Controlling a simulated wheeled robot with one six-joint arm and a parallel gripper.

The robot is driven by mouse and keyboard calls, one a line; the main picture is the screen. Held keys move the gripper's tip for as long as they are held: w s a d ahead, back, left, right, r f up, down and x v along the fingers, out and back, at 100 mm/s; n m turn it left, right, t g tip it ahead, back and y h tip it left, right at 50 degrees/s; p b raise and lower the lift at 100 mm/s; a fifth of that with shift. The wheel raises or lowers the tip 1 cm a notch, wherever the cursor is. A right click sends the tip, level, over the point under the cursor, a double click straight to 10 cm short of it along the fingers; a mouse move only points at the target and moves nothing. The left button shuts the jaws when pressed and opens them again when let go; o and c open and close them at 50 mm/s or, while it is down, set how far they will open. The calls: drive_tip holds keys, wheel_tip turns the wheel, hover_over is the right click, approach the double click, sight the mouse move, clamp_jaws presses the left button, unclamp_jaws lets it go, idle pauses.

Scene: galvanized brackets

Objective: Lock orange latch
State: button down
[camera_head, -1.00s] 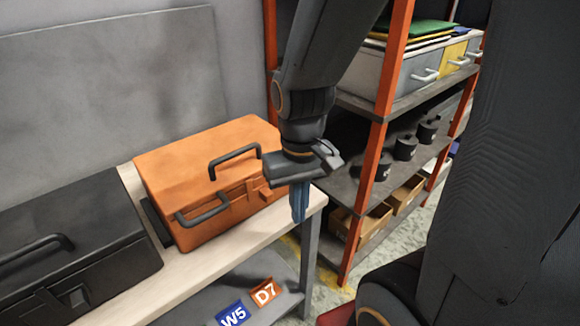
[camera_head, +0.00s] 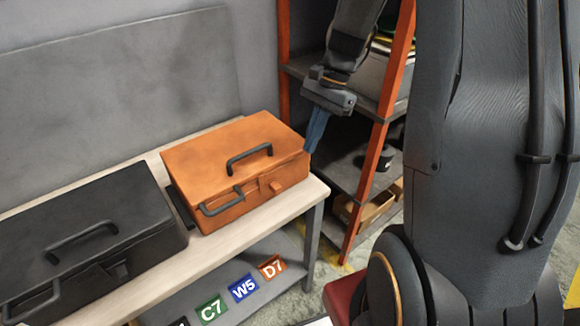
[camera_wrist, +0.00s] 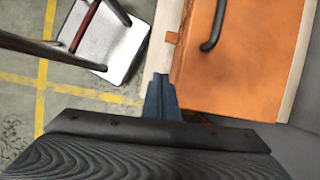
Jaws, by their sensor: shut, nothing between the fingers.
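The orange toolbox (camera_head: 232,165) stands on the pale bench with its lid down. Its orange latch (camera_head: 275,186) is a small tab on the front, right of the dark front handle (camera_head: 222,202). I cannot tell whether the latch is locked. My gripper (camera_head: 310,147) is shut and empty, fingers pointing down by the box's right rear end, apart from the latch. In the wrist view the shut blue fingers (camera_wrist: 160,82) are beside the orange box (camera_wrist: 245,60). A small orange tab, likely the latch (camera_wrist: 172,37), shows at the box's edge.
A black toolbox (camera_head: 88,246) sits to the left on the bench (camera_head: 270,214). An orange-posted shelf rack (camera_head: 365,185) stands close on the right. A white-topped stool or cart (camera_wrist: 118,50) shows in the wrist view.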

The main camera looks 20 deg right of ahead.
sight(276, 188)
drive_tip(key=shift+w+d+r+m, duration=0.15)
drive_tip(key=shift+w+d+m, duration=0.15)
drive_tip(key=shift+m, duration=0.1)
drive_tip(key=shift+a, duration=0.1)
drive_tip(key=p+x, duration=0.2)
drive_tip(key=x, duration=0.8)
drive_tip(key=shift+s+a, duration=0.1)
drive_tip(key=shift+s+a+p, duration=0.25)
drive_tip(key=shift+a+p, duration=0.3)
drive_tip(key=shift+a, duration=0.35)
drive_tip(key=shift+s+a+p, duration=0.25)
drive_tip(key=shift+a+p, duration=0.3)
drive_tip(key=shift+a, duration=0.4)
